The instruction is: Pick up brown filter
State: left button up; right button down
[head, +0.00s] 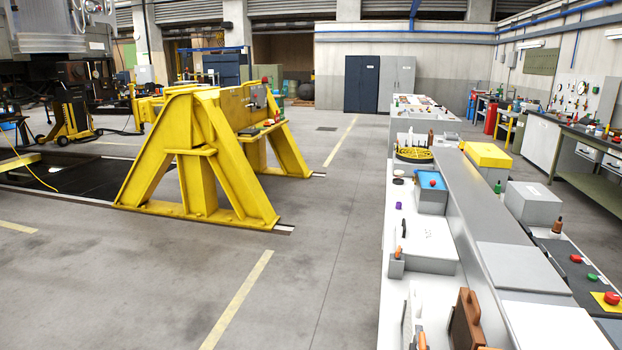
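A brown, flat, upright block (467,322) stands near the bottom edge of the head view, on the near end of the long workbench. It looks like the brown filter, and its lower part is cut off by the frame edge. Neither of my grippers is in view.
The long bench carries a white box (428,245), a blue box (431,196), a yellow-topped box (487,155) and a grey box (533,203). Red and green buttons sit at the right. A yellow steel stand (205,160) is on the floor at left. Floor between is clear.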

aim_at(465, 332)
jog(key=i+j+z, duration=0.15)
jog(key=i+z, duration=0.2)
jog(key=i+j+z, duration=0.25)
jog(key=z, duration=0.15)
jog(key=i, duration=0.05)
